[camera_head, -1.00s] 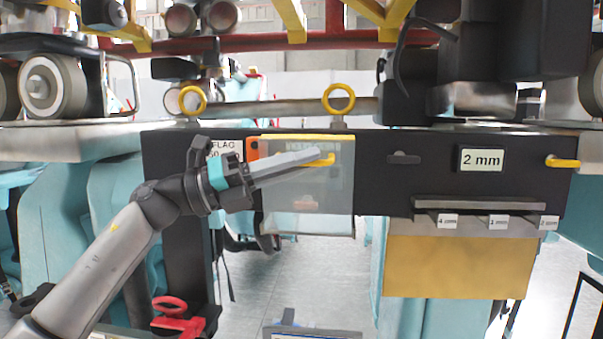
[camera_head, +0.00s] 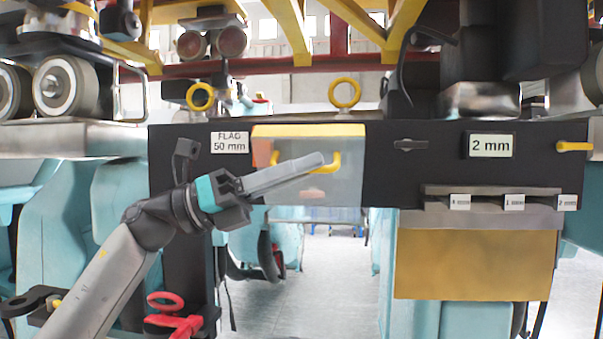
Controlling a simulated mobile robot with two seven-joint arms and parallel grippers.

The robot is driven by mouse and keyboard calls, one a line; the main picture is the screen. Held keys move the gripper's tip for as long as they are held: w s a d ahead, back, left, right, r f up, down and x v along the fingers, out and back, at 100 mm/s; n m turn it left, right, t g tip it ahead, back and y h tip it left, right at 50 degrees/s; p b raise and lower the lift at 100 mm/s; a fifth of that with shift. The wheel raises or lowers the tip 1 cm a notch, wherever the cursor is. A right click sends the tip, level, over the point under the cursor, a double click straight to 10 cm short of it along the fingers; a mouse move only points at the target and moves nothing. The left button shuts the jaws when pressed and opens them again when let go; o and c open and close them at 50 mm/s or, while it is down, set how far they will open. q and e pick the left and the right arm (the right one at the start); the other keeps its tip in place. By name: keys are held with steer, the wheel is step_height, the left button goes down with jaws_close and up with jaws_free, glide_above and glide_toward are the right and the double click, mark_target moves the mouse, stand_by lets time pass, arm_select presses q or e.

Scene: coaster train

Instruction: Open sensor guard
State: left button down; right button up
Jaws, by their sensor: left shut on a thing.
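The sensor guard (camera_head: 345,190) is a see-through panel with a yellow top strip (camera_head: 308,130), on the front of a dark beam. A yellow handle (camera_head: 337,162) is on its face. My left gripper (camera_head: 318,161) reaches across the panel from the left, and its long grey fingers are shut on the yellow handle. The fingers hide part of the handle and of the panel. An orange part (camera_head: 262,152) shows faintly behind the panel's left side. My right gripper is not in view.
The dark beam (camera_head: 390,180) carries a "FLAG 50 mm" label (camera_head: 229,142), a "2 mm" display (camera_head: 490,146) and two yellow rings above. A rack of small labelled blocks (camera_head: 505,202) and a tan plate (camera_head: 475,262) are at right. A red clamp (camera_head: 172,325) is below my arm.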

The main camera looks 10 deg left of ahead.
arm_select(q)
steer(key=c, duration=1.2)
jaws_free()
steer(key=b+v, duration=0.1)
steer(key=v, duration=1.4)
steer(key=shift+a, duration=0.15)
steer(key=shift+c, duration=0.2)
